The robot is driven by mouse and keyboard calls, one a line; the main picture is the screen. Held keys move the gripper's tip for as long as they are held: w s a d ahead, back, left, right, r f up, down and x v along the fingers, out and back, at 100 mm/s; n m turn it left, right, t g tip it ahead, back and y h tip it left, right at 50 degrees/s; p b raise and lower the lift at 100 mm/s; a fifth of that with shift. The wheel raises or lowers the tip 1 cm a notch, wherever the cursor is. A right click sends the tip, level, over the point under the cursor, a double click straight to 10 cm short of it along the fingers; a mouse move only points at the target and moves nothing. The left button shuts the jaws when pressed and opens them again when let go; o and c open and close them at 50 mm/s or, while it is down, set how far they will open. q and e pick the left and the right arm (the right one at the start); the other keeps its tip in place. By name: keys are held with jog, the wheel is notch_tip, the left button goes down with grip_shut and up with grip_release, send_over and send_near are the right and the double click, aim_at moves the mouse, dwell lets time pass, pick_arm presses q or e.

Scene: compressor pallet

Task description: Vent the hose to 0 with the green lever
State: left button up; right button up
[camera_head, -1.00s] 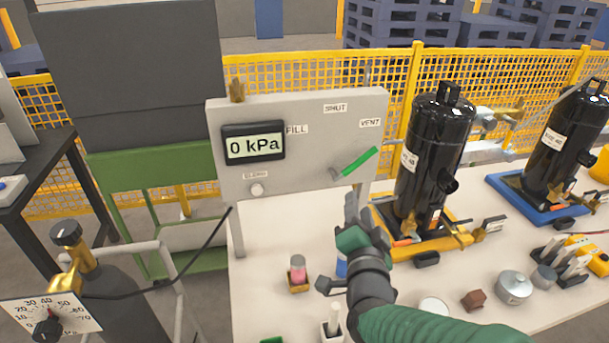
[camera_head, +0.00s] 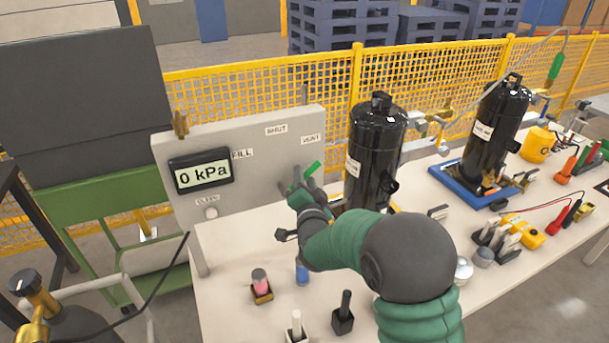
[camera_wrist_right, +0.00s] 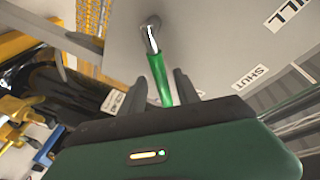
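The green lever (camera_head: 313,168) is on the grey panel (camera_head: 262,170) and points up and right toward the VENT label (camera_head: 311,139). The panel display (camera_head: 202,172) reads 0 kPa. My right gripper (camera_head: 300,182) is at the lever and hides its pivot in the head view. In the right wrist view, the green handle (camera_wrist_right: 160,80) lies between the two dark fingers of the gripper (camera_wrist_right: 160,84), with gaps beside it. The fingers are apart; I see no clear grip. My left gripper is not in view.
A black cylinder (camera_head: 373,150) stands just right of my gripper, and another (camera_head: 492,132) stands on a blue base farther right. A yellow mesh fence (camera_head: 250,90) runs behind.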

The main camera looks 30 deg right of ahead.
jog(key=shift+w+d, duration=0.2)
jog(key=shift+w, duration=0.35)
jog(key=shift+a, duration=0.1)
jog(key=shift+s+r, duration=0.1)
jog(key=shift+a, duration=0.1)
jog(key=shift+c, duration=0.8)
grip_shut()
